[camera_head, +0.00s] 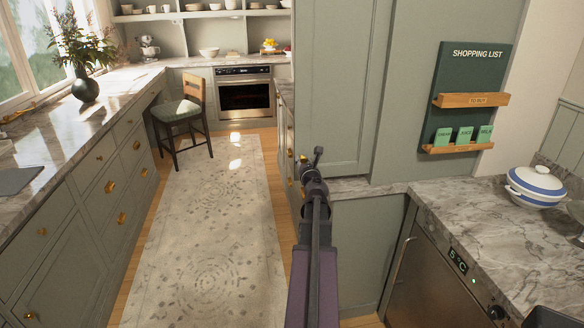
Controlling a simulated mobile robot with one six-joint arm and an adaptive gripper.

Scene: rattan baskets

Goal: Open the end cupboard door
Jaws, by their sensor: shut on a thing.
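My dark arm rises from the bottom of the view, and my gripper (311,161) is at its far end, by the lower left edge of a tall grey-green cupboard (335,80). The gripper is shut on a small brass knob (302,158) that is mostly hidden by the fingers. Beyond it, low cupboard fronts (287,140) under a counter are seen at a steep angle. Which panel is the end cupboard door, and whether it stands ajar, I cannot tell, because my arm covers that area.
A long patterned rug (205,235) covers the clear aisle. Drawers (90,215) line the left side, with a chair (183,115) and oven (245,96) further back. At right are a marble counter (490,235), a striped pot (535,186) and an appliance (430,280).

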